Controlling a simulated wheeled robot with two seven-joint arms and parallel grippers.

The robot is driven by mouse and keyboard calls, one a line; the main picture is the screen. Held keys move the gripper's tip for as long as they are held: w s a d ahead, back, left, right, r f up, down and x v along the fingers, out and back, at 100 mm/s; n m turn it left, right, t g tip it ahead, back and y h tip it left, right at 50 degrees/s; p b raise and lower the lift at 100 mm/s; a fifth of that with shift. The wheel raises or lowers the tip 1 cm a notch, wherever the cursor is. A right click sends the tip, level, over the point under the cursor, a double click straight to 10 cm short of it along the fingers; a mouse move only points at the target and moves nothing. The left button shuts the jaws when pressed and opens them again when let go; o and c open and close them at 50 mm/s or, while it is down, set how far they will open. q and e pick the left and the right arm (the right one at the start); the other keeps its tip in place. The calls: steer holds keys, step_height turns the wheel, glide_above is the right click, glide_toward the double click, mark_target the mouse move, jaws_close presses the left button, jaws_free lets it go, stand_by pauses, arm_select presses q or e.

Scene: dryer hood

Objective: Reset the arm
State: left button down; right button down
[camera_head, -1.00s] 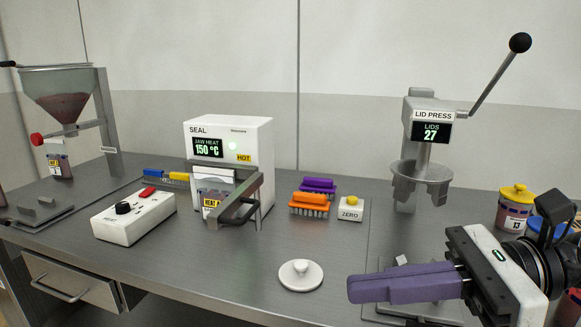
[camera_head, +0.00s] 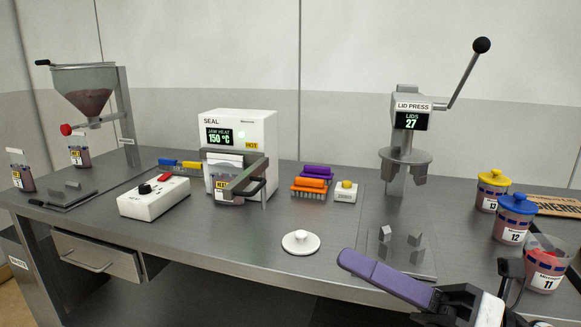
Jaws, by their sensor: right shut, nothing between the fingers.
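My right gripper (camera_head: 352,262) is at the lower right, in front of the bench's front edge. Its purple fingers are shut together with nothing between them and point up and to the left. Its wrist runs off the bottom edge. My left gripper is out of view. The lid press (camera_head: 412,140) stands at the back right with its display reading 27. Its lever (camera_head: 467,75) with a black knob points up and to the right.
A white lid (camera_head: 300,243) lies near the front edge of the bench (camera_head: 240,250). Jars 12 (camera_head: 515,219) and 11 (camera_head: 546,265) stand right of my gripper, by the yellow-lidded jar (camera_head: 492,191). The sealer (camera_head: 238,140), marked hot, holds a pouch in its jaw.

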steer(key=w+d+f+m+t+h, duration=0.1)
steer(key=d+f+m+t+h, duration=0.45)
steer(key=f+m, duration=0.8)
steer(key=w+d+f+m+t+h, duration=0.25)
steer(key=f+m+h, duration=0.65)
steer(key=f+m, duration=0.45)
steer(key=s+a+f+m+g+h, duration=0.1)
steer(key=s+f+m+g+h, duration=0.2)
steer(key=s+f, duration=1.5)
step_height(320, 180, down, 2)
steer(key=m+g, duration=0.4)
steer(key=m, duration=0.3)
steer(key=shift+s+a+f+m+g, duration=0.15)
steer(key=shift+s+m+g, duration=0.15)
steer(key=shift+m, duration=0.1)
